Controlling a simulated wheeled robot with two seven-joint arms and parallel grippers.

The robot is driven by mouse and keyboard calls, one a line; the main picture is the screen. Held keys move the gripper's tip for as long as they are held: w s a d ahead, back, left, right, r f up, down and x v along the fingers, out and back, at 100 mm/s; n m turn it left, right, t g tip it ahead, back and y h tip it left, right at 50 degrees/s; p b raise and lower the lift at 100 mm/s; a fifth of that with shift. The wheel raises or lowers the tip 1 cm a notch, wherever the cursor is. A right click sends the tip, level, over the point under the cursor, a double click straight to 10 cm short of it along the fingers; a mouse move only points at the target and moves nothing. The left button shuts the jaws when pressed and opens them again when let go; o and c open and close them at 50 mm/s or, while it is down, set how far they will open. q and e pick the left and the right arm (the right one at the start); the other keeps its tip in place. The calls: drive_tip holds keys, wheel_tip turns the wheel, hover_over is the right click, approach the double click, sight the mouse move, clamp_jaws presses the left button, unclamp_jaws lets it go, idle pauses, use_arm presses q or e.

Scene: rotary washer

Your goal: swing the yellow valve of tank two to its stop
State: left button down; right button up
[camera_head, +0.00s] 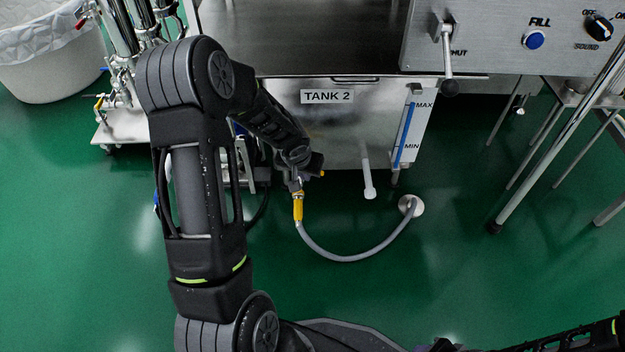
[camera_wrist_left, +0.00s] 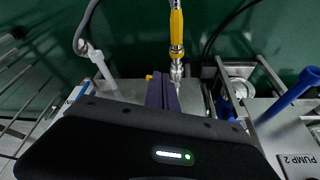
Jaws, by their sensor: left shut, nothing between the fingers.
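Tank 2 (camera_head: 345,128) is the metal tank with the "TANK 2" label, in the middle of the head view. A small yellow tip (camera_head: 322,173), perhaps the valve handle, shows beside my left gripper (camera_head: 306,163) at the tank's lower left. It also shows in the left wrist view (camera_wrist_left: 149,77), just left of the fingers (camera_wrist_left: 161,92). My left gripper is shut and empty. My wrist and fingers hide most of the valve; I cannot tell whether they touch it. A yellow hose fitting (camera_head: 298,207) hangs just below, also in the wrist view (camera_wrist_left: 176,28).
A grey hose (camera_head: 352,259) curves from the fitting to a floor drain (camera_head: 411,206). A white drain pipe (camera_head: 367,178) hangs under the tank. Pump pipework (camera_head: 122,85) stands left. A control panel (camera_head: 535,38) is upper right. My right arm (camera_head: 560,337) shows at the bottom edge.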

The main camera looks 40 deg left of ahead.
use_arm(q)
drive_tip(key=shift+f, duration=0.1)
